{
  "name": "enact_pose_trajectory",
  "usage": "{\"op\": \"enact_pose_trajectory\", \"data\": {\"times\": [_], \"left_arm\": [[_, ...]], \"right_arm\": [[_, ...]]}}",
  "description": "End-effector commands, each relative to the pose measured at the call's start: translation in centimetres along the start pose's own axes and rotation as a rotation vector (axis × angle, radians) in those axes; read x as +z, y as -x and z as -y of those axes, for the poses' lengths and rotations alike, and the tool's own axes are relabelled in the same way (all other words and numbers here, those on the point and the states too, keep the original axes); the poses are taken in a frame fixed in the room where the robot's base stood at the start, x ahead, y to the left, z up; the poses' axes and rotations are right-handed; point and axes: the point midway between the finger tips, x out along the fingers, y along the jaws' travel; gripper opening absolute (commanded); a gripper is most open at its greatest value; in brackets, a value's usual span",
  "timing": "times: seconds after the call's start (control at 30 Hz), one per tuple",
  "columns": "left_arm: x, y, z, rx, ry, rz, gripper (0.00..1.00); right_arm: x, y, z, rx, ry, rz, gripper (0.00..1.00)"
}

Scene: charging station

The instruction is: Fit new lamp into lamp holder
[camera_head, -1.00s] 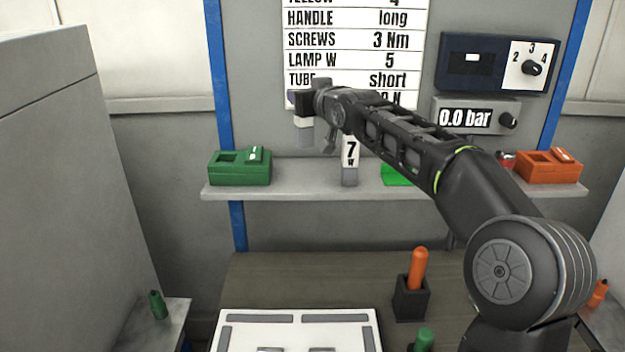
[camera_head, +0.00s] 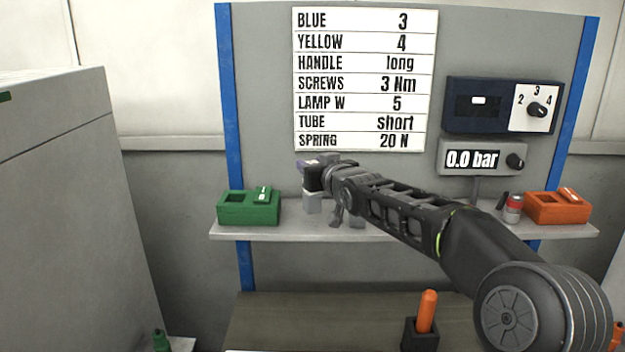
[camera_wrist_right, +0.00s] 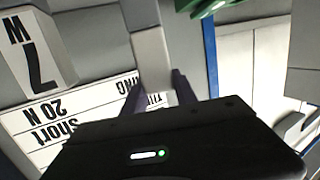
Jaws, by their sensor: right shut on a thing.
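My right gripper (camera_head: 311,182) is shut on a small white and grey lamp (camera_head: 313,204) in front of the board. The lamp hangs below the jaws, close to the shelf in the picture; I cannot tell whether it touches. In the right wrist view the gripper (camera_wrist_right: 158,92) has its fingers on either side of the pale lamp (camera_wrist_right: 152,52); no label shows on it. Another lamp, marked 7 W (camera_wrist_right: 35,62), stands beside it in the wrist view and is mostly behind my arm in the head view. I cannot make out the lamp holder. My left gripper is not in view.
The shelf (camera_head: 450,232) carries a green box (camera_head: 248,208) and an orange box (camera_head: 557,208). The sheet (camera_head: 365,82) reads LAMP W 5. A pressure display (camera_head: 471,158) reads 0.0 bar. An orange-handled tool stands in a black block (camera_head: 420,337) on the bench below.

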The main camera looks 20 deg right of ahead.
Motion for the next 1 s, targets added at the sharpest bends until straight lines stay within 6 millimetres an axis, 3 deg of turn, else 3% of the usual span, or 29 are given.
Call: {"op": "enact_pose_trajectory", "data": {"times": [0.23, 0.67, 0.7, 0.93, 1.0], "left_arm": [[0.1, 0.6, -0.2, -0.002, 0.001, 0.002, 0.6], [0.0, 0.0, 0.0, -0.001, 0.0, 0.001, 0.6], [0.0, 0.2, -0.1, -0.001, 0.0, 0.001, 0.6], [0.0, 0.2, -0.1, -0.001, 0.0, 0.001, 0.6], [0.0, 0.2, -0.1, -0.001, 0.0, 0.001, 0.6]], "right_arm": [[3.1, -0.5, 0.1, -0.001, -0.001, 0.004, 0.0], [3.9, -0.6, 0.0, 0.0, 0.0, 0.0, 0.0], [3.7, -0.5, 0.0, 0.0, 0.0, 0.001, 0.37], [3.7, -0.5, 0.0, 0.0, 0.0, 0.001, 0.56], [3.7, -0.5, 0.0, 0.0, 0.0, 0.001, 0.56]]}}
